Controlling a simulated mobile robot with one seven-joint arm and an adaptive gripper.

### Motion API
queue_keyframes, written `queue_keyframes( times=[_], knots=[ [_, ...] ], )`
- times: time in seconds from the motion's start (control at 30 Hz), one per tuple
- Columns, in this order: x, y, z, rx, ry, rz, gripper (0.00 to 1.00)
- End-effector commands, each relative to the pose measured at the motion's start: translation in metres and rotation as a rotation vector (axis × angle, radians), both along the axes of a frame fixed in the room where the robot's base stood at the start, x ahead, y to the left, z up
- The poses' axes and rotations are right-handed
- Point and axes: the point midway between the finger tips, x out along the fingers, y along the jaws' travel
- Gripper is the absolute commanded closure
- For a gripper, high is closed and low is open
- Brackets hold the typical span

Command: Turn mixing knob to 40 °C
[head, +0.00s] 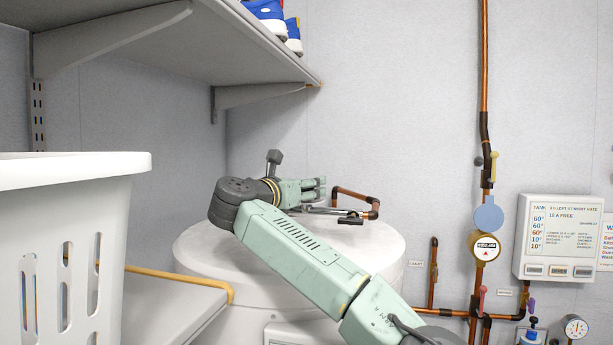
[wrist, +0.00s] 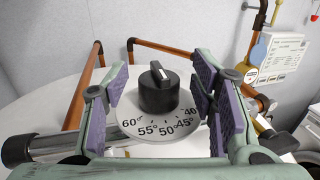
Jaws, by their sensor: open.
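The mixing knob (wrist: 159,92) is black, with a raised grip bar that carries a white mark. It stands on a pale round dial (wrist: 160,128) printed 60°, 55°, 50°, 45° and 40, with 60° at left and 40 at right. I cannot tell which number the mark points to. My gripper (wrist: 157,75) is open, its purple-padded fingers on either side of the knob with visible gaps. In the head view my gripper (head: 308,190) is over the white tank, and its fingers hide the knob.
Copper pipes (wrist: 85,88) run beside and behind the knob. The white round tank (head: 190,250) is below. A shelf (head: 170,50) hangs above left, a white basket (head: 70,250) stands at left, and pipes with valves and a panel (head: 560,238) are on the right wall.

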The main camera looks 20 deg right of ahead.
Motion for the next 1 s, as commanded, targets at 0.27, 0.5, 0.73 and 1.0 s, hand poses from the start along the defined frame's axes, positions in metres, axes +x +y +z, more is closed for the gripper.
queue_keyframes(
  times=[0.27, 0.5, 0.73, 1.0],
  knots=[
    [0.0066, -0.0073, -0.0003, -0.001, -0.001, 0.001, 0.48],
    [0.0064, -0.0070, -0.0004, -0.001, -0.001, 0.001, 0.55],
    [0.0063, -0.0069, -0.0003, -0.001, -0.001, 0.001, 0.70],
    [0.0063, -0.0067, -0.0002, -0.001, -0.001, 0.001, 0.88]
  ],
)
